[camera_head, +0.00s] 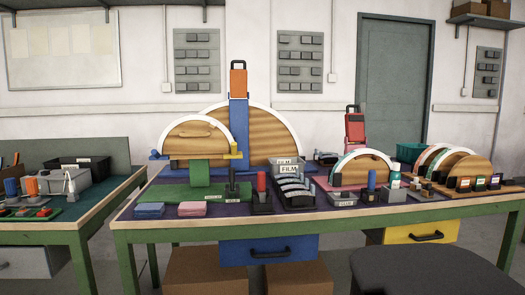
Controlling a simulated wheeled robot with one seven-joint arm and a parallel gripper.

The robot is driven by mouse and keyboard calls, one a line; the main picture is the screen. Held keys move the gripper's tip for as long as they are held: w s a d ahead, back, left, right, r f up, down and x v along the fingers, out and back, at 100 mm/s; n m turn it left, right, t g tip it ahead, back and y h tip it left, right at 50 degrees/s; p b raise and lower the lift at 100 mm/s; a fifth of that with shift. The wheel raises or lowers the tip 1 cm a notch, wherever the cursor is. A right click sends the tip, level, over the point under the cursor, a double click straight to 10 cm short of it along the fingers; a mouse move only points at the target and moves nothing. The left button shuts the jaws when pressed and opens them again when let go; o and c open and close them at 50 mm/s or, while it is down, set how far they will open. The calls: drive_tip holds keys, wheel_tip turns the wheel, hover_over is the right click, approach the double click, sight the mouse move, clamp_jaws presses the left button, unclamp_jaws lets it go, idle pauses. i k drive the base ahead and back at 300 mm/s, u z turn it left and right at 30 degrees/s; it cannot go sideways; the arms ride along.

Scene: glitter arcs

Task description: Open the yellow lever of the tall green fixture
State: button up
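The tall green fixture (200,174) stands at the left part of the main workbench. It has a flat green base and a green upright under a wooden half-disc (190,142) with a white arched rim. The yellow lever (236,151) is small and sits at the right end of this half-disc, at the lower end of the white arc. A blue part (157,155) sits at the left end. I cannot tell at this size whether the lever is open or closed. My gripper is not in view.
A taller blue fixture (239,115) with a larger half-disc stands close behind. Blue pads (149,210), pink pads (192,209), a dark upright tool (233,185) and film trays (293,190) crowd the front. A dark rounded shape (430,272) fills the lower right foreground.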

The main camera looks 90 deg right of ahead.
sight(234, 145)
drive_tip(key=k, duration=0.1)
drive_tip(key=z, duration=1.4)
